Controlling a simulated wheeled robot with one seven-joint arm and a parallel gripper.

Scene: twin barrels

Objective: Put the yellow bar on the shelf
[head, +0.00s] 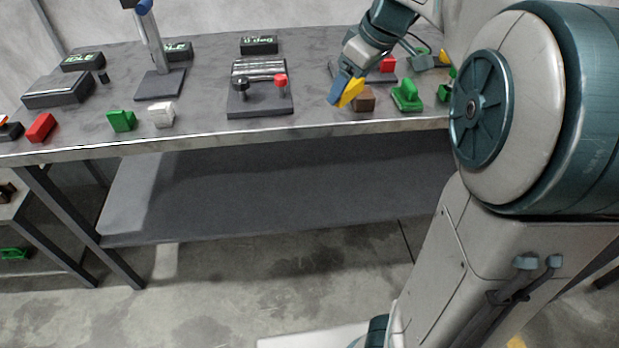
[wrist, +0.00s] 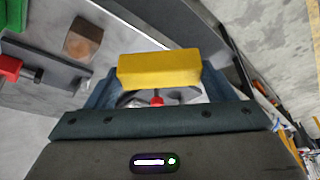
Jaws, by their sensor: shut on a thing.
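The yellow bar (head: 351,92) is between the fingers of my gripper (head: 343,88), which is shut on it. In the head view they are over the right part of the tabletop, close to a brown block; I cannot tell the exact height. In the wrist view the yellow bar (wrist: 158,69) lies crosswise between the blue fingers of my gripper (wrist: 156,84). A grey shelf (head: 280,190) runs under the table and its visible part is bare. Its right end is hidden behind my arm.
The tabletop (head: 210,105) holds a brown block (head: 364,102), green pieces (head: 407,97), a fixture with red and black knobs (head: 260,100), a post on a base (head: 160,83), a white block (head: 161,114), a green block (head: 121,121) and a red block (head: 41,128). Table legs (head: 85,230) stand left.

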